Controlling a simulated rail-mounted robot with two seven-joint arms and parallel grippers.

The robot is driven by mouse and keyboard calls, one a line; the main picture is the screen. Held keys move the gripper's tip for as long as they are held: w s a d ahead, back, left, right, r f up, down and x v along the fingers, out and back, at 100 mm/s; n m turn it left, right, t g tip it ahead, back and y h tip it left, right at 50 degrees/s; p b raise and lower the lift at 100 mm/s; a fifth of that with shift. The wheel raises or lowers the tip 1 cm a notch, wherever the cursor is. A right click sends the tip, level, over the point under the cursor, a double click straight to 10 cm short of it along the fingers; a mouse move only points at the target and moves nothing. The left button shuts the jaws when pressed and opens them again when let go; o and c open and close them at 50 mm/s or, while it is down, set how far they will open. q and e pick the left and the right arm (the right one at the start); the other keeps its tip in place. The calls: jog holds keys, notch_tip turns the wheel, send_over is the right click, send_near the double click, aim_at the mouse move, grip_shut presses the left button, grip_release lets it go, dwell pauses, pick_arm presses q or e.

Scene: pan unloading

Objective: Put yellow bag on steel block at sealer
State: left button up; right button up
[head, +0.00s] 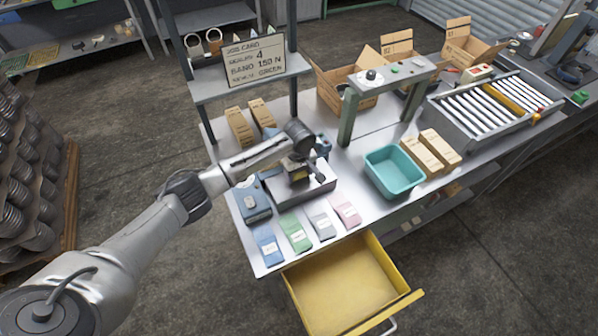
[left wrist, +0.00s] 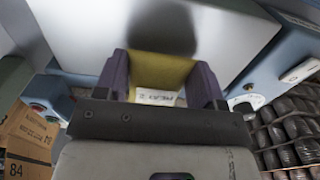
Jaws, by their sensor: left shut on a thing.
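My left gripper (head: 294,170) is shut on the yellow bag. In the left wrist view the yellow bag (left wrist: 160,72) with a white printed label sits between the two purple fingers (left wrist: 160,90). In the head view only a little yellow shows at the gripper. The steel block (head: 312,192) lies just below and in front of the gripper, beside the blue sealer unit (head: 253,202). Its bare steel top also shows in the left wrist view (left wrist: 85,30). I cannot tell whether the bag touches the block. My right gripper is not in view.
Blue, green, grey and pink bags (head: 295,233) lie along the front edge. A yellow drawer (head: 345,290) stands open below. A teal bin (head: 393,171) is to the right, a job card board (head: 253,61) behind. Cardboard packs (head: 240,127) stand close behind the arm.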

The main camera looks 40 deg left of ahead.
pick_arm(q)
jog(key=shift+f, duration=0.2)
jog(key=shift+f, duration=0.15)
jog(key=o, duration=1.1)
jog(key=shift+c, duration=0.2)
notch_tip(320, 180, up, 13)
jog(key=shift+p, duration=0.4)
